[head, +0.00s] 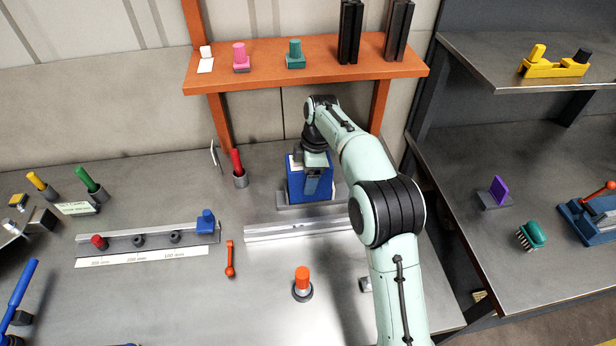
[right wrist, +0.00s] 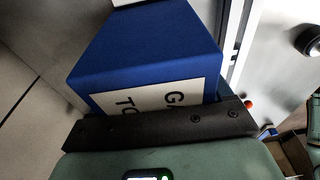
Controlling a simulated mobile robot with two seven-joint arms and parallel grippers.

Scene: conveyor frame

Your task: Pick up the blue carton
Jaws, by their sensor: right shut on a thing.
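The blue carton (head: 296,184) stands upright in the middle of the bench, at a grey plate (head: 285,206) behind the metal rail. My right arm reaches over from the front, and its gripper (head: 314,168) points down on the carton and is shut on it. In the right wrist view the carton (right wrist: 150,45) fills the upper middle, with a white lettered label partly hidden by my dark gripper part. I cannot tell whether the carton is clear of the plate. My left gripper is not in view.
A red-handled tool (head: 237,165) stands just left of the carton. A metal rail (head: 290,232) and an orange-topped knob (head: 302,280) lie in front. An orange shelf (head: 270,74) with several items hangs above and behind. A dark side bench (head: 520,150) is at right.

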